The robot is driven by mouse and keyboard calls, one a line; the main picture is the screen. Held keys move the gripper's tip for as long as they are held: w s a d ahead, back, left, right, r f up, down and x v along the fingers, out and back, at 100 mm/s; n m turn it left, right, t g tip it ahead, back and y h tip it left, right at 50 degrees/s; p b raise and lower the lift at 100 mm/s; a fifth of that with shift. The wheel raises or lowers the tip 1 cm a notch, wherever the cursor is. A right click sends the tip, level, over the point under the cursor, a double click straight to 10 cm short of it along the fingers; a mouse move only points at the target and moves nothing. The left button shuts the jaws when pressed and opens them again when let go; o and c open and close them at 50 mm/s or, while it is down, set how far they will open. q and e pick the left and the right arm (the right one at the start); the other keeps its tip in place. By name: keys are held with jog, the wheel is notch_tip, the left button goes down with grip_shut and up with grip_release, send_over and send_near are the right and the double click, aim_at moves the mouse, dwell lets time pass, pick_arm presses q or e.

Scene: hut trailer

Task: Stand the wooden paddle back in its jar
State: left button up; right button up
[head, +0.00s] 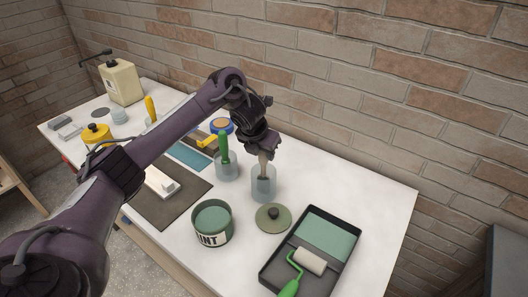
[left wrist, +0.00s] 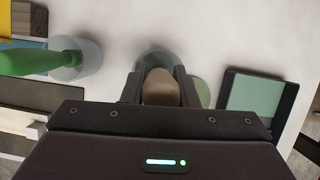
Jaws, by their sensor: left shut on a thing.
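My left gripper (head: 263,150) is shut on the wooden paddle (head: 262,168) and points down over a clear jar (head: 264,190). The paddle hangs roughly upright, and its lower end shows inside the jar's outline, seemingly below the rim. I cannot tell whether it touches the bottom. In the left wrist view the paddle's rounded brown end (left wrist: 160,88) sits between the two fingers, with the jar's rim (left wrist: 153,52) behind it. My right gripper is in neither view.
A second jar (head: 227,172) with a green-handled tool stands close left. In front are an open paint tin (head: 212,225), a green lid (head: 273,217) and a black roller tray (head: 318,245). A brick wall (head: 400,80) rises behind. The table's right end (head: 385,200) is clear.

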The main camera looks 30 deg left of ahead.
pick_arm(q)
jog(key=o, duration=0.9)
jog(key=shift+o, duration=0.4)
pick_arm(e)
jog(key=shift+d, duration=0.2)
pick_arm(q)
jog(key=shift+r, duration=0.1)
jog(key=p+v, duration=0.5)
jog(key=v, duration=0.7)
jog(key=shift+p, duration=0.35)
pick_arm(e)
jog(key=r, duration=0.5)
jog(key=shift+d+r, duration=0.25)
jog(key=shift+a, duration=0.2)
